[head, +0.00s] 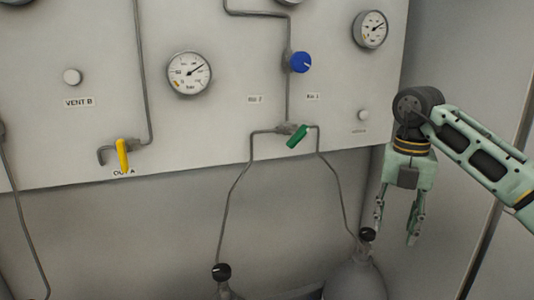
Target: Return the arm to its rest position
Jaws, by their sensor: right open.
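My right gripper (398,218) hangs on the right side of the head view, pointing down with its two fingers apart. It is empty. Its arm comes in from the right edge. In the picture, the left finger is close to the black knob (367,234) on top of the right grey cylinder (355,280); I cannot tell whether they touch. My left gripper is not in view.
A white panel (225,120) carries a pressure gauge (189,73), another gauge (370,29), a blue knob (299,62), a green valve handle (297,136) and a yellow handle (122,155). Thin pipes run down to the cylinders. A second black knob (221,272) stands lower left.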

